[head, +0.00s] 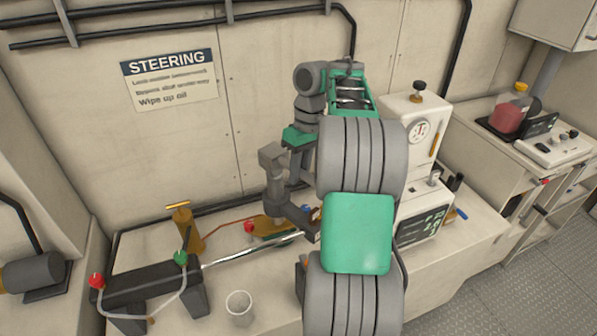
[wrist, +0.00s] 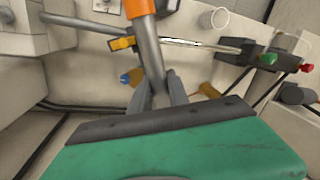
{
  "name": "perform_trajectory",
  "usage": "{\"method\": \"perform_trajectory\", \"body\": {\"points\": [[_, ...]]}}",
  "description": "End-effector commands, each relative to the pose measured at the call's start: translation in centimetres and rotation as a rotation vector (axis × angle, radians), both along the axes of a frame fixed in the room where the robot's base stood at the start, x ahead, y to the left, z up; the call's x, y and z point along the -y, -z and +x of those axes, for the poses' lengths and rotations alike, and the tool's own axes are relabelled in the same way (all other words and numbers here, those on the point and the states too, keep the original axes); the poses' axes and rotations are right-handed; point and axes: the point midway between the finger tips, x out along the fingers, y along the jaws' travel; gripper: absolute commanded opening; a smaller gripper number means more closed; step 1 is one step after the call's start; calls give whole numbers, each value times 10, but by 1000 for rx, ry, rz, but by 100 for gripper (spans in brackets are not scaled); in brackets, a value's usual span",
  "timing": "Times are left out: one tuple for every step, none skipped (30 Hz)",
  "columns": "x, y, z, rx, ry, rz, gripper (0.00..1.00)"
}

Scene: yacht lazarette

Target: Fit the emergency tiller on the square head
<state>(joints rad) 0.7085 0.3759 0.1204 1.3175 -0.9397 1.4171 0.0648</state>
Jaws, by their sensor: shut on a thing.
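The emergency tiller appears to be the grey bar with an orange sleeve (wrist: 150,45) in the wrist view. My gripper (wrist: 158,86) is shut on the grey bar below the sleeve. The bar runs up out of the top of that view. In the head view my own arm hides the bar and most of the area around the gripper. I cannot make out the square head for certain in either view. A yellow-orange fitting (wrist: 122,43) shows just left of the bar, near the end of the steering ram's rod; I cannot tell whether they touch.
The shiny ram rod (head: 255,249) runs to a black cylinder (head: 140,284) with red and green fittings. A white cup (head: 239,306) stands in front of it. A brass valve-like piece (head: 186,228) is behind. White gauge equipment (head: 414,120) stands right of my arm.

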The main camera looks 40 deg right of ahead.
Motion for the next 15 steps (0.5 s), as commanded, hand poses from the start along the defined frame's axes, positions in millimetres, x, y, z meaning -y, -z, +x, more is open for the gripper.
{"method": "perform_trajectory", "body": {"points": [[0,-2,0,3,-1,-3,0],[0,-2,0,3,-1,-3,0],[0,-2,0,3,-1,-3,0],[0,-2,0,3,-1,-3,0],[0,-2,0,3,-1,-3,0],[0,-2,0,3,-1,-3,0],[0,-2,0,2,0,-3,0],[0,-1,0,2,0,-3,0],[0,-1,0,2,0,-3,0],[0,0,0,2,0,-3,0],[0,1,0,3,-1,-3,0],[0,2,0,2,0,-3,0],[0,2,0,3,-1,-3,0],[0,3,0,2,0,-3,0],[0,4,0,2,0,-3,0]]}}
